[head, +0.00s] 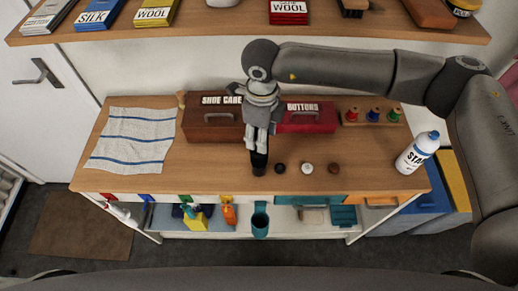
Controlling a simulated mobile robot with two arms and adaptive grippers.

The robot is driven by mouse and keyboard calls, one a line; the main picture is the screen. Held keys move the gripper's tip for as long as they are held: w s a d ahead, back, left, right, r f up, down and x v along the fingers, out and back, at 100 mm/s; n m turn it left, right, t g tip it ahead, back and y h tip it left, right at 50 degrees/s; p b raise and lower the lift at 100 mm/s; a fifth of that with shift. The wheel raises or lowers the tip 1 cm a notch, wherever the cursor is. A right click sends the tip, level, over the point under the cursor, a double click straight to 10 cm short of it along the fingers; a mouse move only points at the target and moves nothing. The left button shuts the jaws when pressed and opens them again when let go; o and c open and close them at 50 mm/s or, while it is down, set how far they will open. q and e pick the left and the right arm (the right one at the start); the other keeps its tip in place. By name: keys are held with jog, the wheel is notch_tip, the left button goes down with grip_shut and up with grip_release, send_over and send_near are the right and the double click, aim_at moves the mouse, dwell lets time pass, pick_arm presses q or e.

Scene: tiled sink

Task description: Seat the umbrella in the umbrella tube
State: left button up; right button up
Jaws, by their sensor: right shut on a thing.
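My right gripper (257,138) points down over the front middle of the wooden table in the head view. It is shut on a short dark object, which appears to be the folded umbrella (259,164). Its upper part is hidden by the fingers. My left gripper is not in view.
Three round pieces, two dark and one white (307,168), lie right of the umbrella. A brown shoe care box (207,127) and a red buttons box (309,119) stand behind. A striped cloth (131,140) lies left, a white bottle (417,153) stands right. The front left tabletop is clear.

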grip_shut()
